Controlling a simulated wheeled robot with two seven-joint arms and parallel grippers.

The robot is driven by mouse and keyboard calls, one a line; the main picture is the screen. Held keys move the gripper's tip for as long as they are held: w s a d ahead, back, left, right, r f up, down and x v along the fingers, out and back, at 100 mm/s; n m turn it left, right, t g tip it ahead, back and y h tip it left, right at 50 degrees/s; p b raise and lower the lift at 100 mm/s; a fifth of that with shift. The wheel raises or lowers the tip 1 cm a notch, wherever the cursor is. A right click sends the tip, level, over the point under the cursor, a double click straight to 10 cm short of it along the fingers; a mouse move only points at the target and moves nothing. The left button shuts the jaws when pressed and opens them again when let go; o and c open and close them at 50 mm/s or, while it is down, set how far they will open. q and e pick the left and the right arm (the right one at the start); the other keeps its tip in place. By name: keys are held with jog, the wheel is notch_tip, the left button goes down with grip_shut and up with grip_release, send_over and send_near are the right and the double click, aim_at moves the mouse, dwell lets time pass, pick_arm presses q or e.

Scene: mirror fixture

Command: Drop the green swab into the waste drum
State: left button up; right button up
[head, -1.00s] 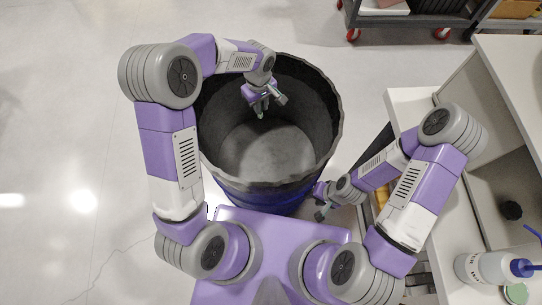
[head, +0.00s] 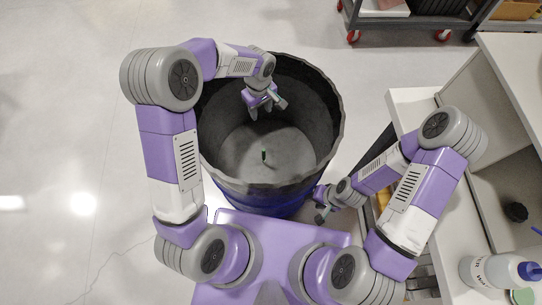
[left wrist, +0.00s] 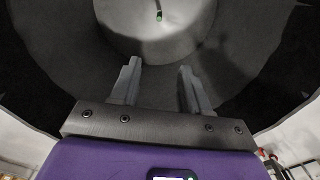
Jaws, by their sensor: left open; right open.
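The waste drum (head: 212,150) is a large open dark drum with a blue outer wall, standing in front of me. The green swab (head: 264,155) is inside the drum, seen against its grey floor; I cannot tell whether it is falling or resting. It also shows in the left wrist view (left wrist: 159,16), below and apart from the fingers. My left gripper (head: 262,108) is over the drum's opening, open and empty; its two fingers show apart in the left wrist view (left wrist: 160,80). My right gripper (head: 321,214) is open, outside the drum at its lower right.
A white bench (head: 455,235) with shelves stands at the right, holding a wash bottle (head: 490,270) and a black cap-like object (head: 516,211). A cart with red wheels (head: 410,22) stands at the back right. The floor at the left is clear.

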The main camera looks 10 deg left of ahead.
pick_arm(q)
notch_tip(320, 180, up, 8)
jog(key=p, duration=0.2)
jog(key=shift+f, duration=0.25)
